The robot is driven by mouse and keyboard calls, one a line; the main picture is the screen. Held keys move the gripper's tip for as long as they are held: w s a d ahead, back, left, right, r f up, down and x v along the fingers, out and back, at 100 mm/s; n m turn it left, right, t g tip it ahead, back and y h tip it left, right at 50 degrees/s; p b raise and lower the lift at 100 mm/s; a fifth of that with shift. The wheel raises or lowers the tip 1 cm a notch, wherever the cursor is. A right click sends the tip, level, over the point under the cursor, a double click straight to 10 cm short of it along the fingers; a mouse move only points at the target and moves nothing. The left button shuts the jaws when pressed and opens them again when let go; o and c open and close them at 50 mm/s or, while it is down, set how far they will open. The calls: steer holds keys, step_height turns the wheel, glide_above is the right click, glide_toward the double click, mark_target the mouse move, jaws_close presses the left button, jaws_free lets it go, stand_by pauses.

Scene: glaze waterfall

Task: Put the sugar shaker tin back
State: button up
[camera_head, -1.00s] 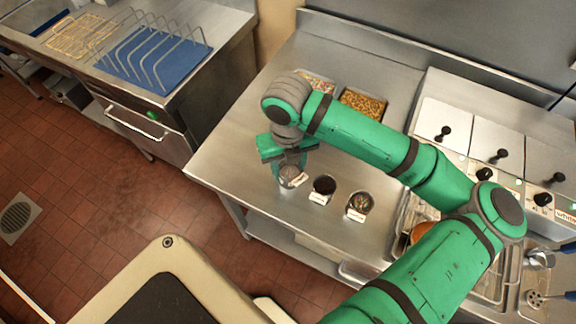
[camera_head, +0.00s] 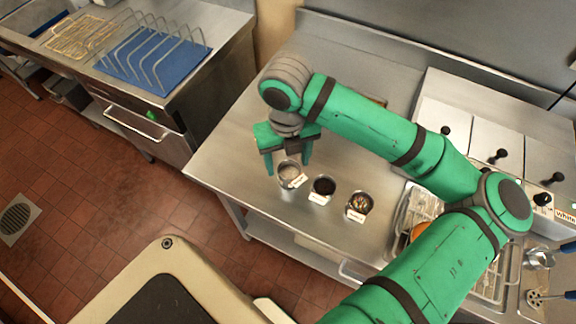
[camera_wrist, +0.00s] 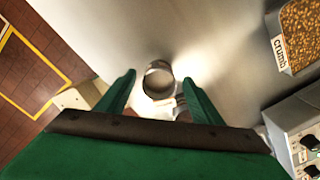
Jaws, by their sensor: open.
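The sugar shaker tin, which I take to be the left one of a row of three small metal tins, stands upright on the steel counter (camera_head: 235,165). The tin (camera_head: 289,184) has a pale top and a white label. My gripper (camera_head: 287,168) is open, pointing down, with its green fingers apart just above and behind the tin. In the wrist view, the tin (camera_wrist: 158,80) shows between and beyond the open fingertips (camera_wrist: 158,84). Nothing is held. The tin's lower part is partly hidden in the wrist view.
A dark-filled tin (camera_head: 323,187) and a tin with colourful contents (camera_head: 359,207) stand to the right, close by. A crumb tray (camera_wrist: 300,35) lies at the wrist view's upper right. A blue tray with a wire rack (camera_head: 150,62) is at upper left. The counter's left part is clear.

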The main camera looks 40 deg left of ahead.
step_height(320, 180, up, 8)
stand_by(0.9)
